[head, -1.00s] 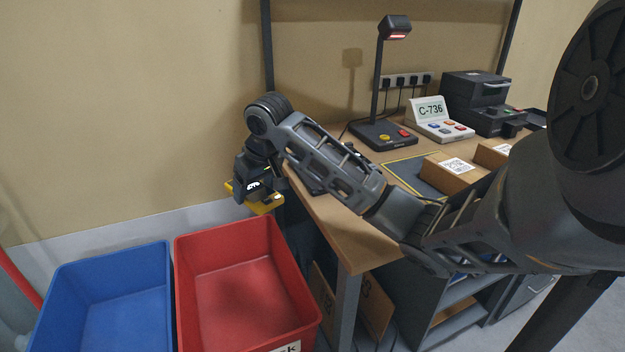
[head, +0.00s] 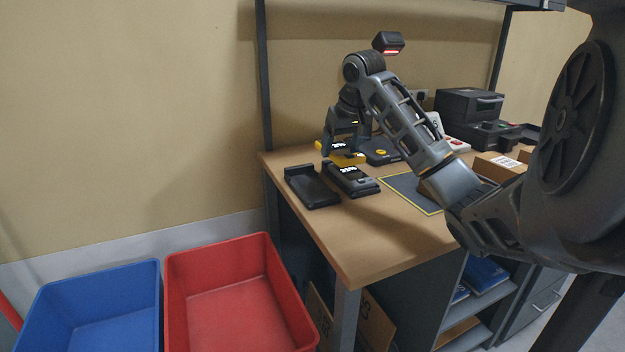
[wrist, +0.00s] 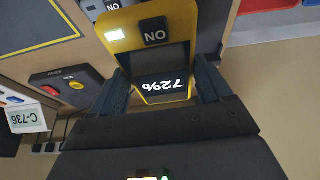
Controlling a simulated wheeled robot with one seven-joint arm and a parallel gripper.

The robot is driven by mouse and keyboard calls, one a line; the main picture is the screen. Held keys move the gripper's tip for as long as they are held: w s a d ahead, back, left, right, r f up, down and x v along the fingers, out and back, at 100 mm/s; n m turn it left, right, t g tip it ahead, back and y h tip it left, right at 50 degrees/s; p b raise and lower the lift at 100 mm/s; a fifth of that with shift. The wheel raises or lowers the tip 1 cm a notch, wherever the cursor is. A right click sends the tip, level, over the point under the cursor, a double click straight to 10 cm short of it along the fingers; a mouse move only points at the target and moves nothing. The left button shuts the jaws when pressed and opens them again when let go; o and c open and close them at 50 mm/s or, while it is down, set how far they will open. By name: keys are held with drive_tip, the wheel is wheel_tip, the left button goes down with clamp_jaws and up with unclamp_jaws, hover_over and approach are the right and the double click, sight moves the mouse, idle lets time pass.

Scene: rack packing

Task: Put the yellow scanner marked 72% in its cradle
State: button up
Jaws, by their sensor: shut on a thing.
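My gripper (wrist: 163,88) is shut on a yellow scanner (wrist: 187,20), whose dark screen reads 72% in the wrist view. Two dark cradles stand side by side on the bench's left end. The left cradle (head: 314,187) looks empty. The right cradle (head: 352,181) has a dark device with a lit label in it. The scanner is behind the cradles in the picture, and its exact height over the bench is unclear.
The wooden bench (head: 350,245) has a yellow-edged dark mat (head: 405,190) and a cardboard box (head: 492,166). A stand base with a yellow button (head: 382,151) is close to the gripper. A red bin (head: 225,252) and a blue bin (head: 95,287) stand at the lower left.

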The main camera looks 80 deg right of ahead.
hover_over(311, 186)
drive_tip(key=f, duration=0.3)
drive_tip(key=a+f, duration=0.1)
drive_tip(key=shift+s+f, duration=0.25)
drive_tip(key=shift+s, duration=0.15)
drive_tip(key=shift+f, duration=1.9)
drive_tip(key=shift+f, duration=0.1)
drive_tip(key=o, duration=1.2)
drive_tip(key=shift+c, duration=0.2)
drive_tip(key=p+v, duration=0.1)
drive_tip(key=v, duration=1.1)
